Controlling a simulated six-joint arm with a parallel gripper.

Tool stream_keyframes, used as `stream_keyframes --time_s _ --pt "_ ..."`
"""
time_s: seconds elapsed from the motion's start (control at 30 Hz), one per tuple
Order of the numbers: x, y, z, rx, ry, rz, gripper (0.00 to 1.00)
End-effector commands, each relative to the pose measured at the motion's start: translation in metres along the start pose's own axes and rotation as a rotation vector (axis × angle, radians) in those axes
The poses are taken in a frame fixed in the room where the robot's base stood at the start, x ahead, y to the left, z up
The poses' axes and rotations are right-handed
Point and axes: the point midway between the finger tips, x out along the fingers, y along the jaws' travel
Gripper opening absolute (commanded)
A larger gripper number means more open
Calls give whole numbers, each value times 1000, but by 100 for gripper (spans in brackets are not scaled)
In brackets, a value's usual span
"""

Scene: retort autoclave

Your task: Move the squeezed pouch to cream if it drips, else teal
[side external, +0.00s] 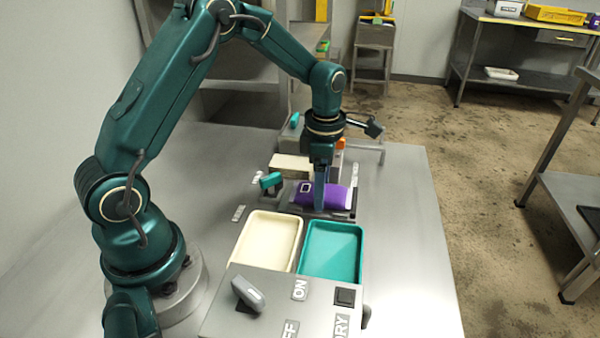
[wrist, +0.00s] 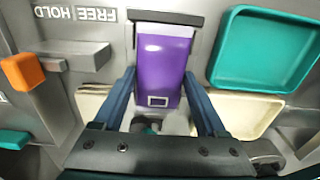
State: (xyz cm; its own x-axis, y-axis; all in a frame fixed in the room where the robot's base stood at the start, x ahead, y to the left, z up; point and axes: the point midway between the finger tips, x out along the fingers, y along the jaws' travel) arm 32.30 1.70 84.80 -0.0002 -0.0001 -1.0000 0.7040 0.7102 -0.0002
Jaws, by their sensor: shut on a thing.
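The purple pouch (side external: 310,195) lies on a dark-edged holder behind the two trays. It also shows in the wrist view (wrist: 163,70), running between my fingers, with a small pale-framed square mark near its lower end. My gripper (side external: 320,206) reaches straight down and is shut on the pouch; both fingers show in the wrist view (wrist: 161,105). No drops can be made out on the pouch. The cream tray (side external: 267,243) is at the front left and looks empty. The teal tray (side external: 331,252) is right beside it, also empty; it shows in the wrist view (wrist: 268,50).
A grey control box (side external: 285,305) with a lever, a button and ON and DRY labels stands in front of the trays. A teal handle (side external: 270,181) and a beige block (side external: 291,166) are left of and behind the pouch. An orange block (wrist: 22,71) sits near the FREE/HOLD labels. The bench's right side is clear.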

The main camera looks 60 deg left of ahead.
Motion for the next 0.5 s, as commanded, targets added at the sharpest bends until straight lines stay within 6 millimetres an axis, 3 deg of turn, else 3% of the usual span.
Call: stream_keyframes --time_s 0.27,0.5 --pt "-6 1 0 0 -2 2 6" --pt "-40 2 1 0 -5 7 6"
